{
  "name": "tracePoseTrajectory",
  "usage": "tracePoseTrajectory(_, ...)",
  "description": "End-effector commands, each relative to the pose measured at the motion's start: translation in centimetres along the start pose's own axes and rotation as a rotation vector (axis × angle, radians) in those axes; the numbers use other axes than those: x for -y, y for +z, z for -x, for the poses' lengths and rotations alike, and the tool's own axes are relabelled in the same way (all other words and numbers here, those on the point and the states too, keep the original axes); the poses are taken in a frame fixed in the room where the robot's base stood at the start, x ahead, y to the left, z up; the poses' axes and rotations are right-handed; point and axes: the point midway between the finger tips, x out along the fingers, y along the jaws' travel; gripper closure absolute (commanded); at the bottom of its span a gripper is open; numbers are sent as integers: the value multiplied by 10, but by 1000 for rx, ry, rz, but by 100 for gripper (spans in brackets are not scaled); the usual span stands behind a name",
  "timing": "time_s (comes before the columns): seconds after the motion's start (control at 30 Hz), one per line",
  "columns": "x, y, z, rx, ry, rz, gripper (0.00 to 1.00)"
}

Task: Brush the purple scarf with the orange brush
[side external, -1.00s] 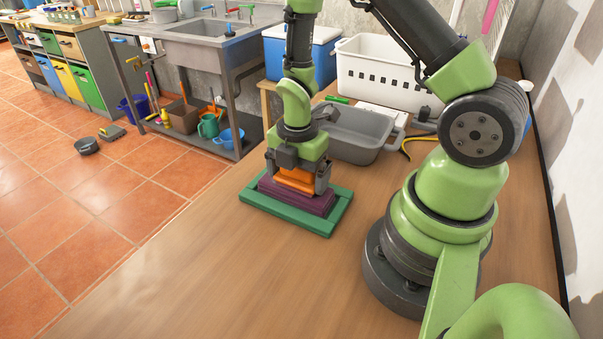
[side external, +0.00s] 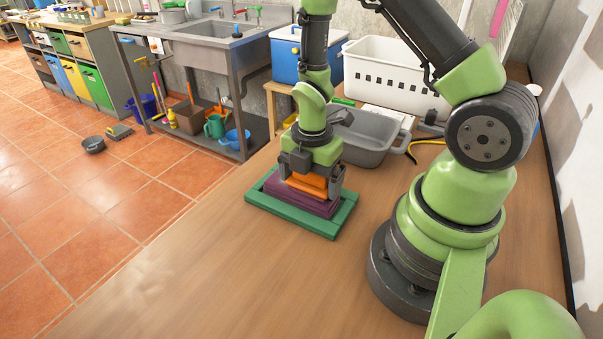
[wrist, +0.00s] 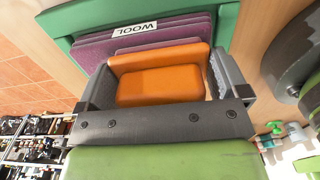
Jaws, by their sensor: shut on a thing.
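The purple scarf (side external: 298,202) lies folded in a green tray (side external: 296,227) on the wooden worktop. In the wrist view the scarf (wrist: 93,52) shows layered edges and a white tag reading WOOL, beside the green rim (wrist: 90,14). My gripper (side external: 310,183) is over the scarf, pointing down, shut on the orange brush (side external: 308,187). In the wrist view the brush (wrist: 158,85) sits between the two grey fingers. The brush is down at the scarf's top; its underside is hidden, so I cannot tell whether it touches.
A grey tub (side external: 368,137) stands behind the tray, with a white basket (side external: 388,77) and a blue cooler (side external: 300,58) further back. A yellow cable (side external: 424,145) lies right of the tub. The worktop in front of the tray (side external: 230,270) is clear.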

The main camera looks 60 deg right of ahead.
Motion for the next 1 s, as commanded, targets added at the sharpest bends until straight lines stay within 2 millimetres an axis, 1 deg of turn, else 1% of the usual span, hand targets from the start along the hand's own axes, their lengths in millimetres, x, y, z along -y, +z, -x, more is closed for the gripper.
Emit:
tracePoseTrajectory(0.03,1,0,0,0,0,0,29)
tracePoseTrajectory(0.63,-43,0,0,-2,2,1,29)
tracePoseTrajectory(1.0,-16,0,0,0,-3,0,29)
